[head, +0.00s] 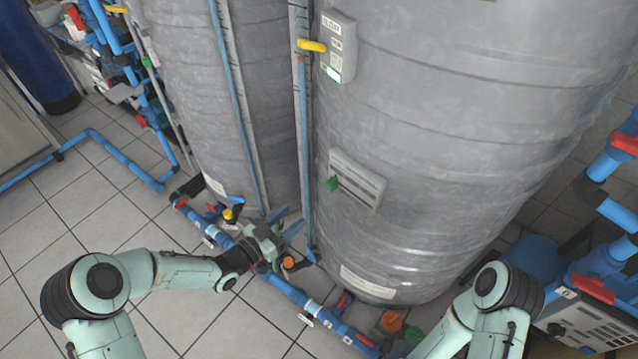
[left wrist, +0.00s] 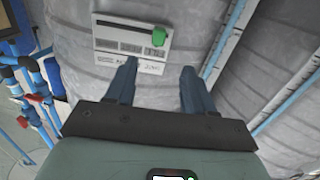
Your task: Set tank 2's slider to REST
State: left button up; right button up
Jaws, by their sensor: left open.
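A pale panel (head: 371,189) with a green slider knob (head: 333,183) is on the front of the large grey tank (head: 430,130) at the right. The knob is at the panel's left end in the head view. In the left wrist view the panel (left wrist: 118,45) appears turned over, with the green knob (left wrist: 158,37) at its right end. I cannot read which tank this is or the slider's marks. My left gripper (head: 289,222) is open and empty, lower left of the panel and apart from it. Its fingers (left wrist: 158,75) point toward the panel. My right gripper is not visible; only its arm shows.
A second grey tank (head: 190,90) stands to the left. A box with a green light (head: 338,50) and a yellow lever (head: 312,45) is above the panel. Blue pipes (head: 285,288) with valves run along the tank bases. Tiled floor (head: 60,225) is open at the left.

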aim_at(328, 186)
pick_arm(q)
jog(key=shift+m, duration=0.3)
jog(key=x, duration=0.9)
jog(key=r+x, duration=0.1)
jog(key=x, duration=0.3)
jog(key=shift+w+d+b, duration=0.25)
jog(key=shift+b, duration=0.05)
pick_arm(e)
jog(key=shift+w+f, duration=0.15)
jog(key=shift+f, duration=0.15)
